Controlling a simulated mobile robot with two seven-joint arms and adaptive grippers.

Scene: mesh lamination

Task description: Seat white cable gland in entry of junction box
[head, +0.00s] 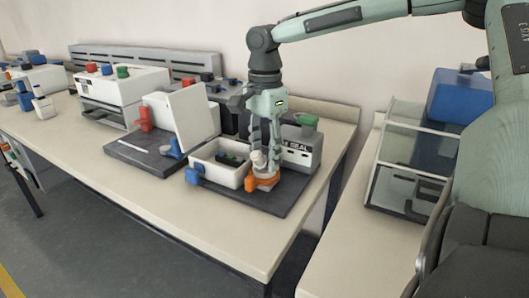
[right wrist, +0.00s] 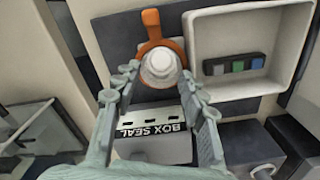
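The white cable gland (head: 257,160) stands upright in an orange-handled holder (head: 264,183) on a dark mat. In the right wrist view the gland (right wrist: 160,66) lies between the fingertips, with visible gaps at both sides. The junction box (head: 205,171) is an open white box left of the gland; its wall also shows in the right wrist view (right wrist: 191,45). Its entry hole cannot be made out. My right gripper (head: 265,158) points down over the gland, fingers spread and empty. My left gripper is not in view.
A grey "BOX SEAL" unit (head: 301,147) with a green knob stands close behind my right gripper. A terminal block (right wrist: 234,65) lies inside the box. A blue clamp (head: 194,174) sits at its left. An upright white panel (head: 195,118) stands further left. The front table strip is clear.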

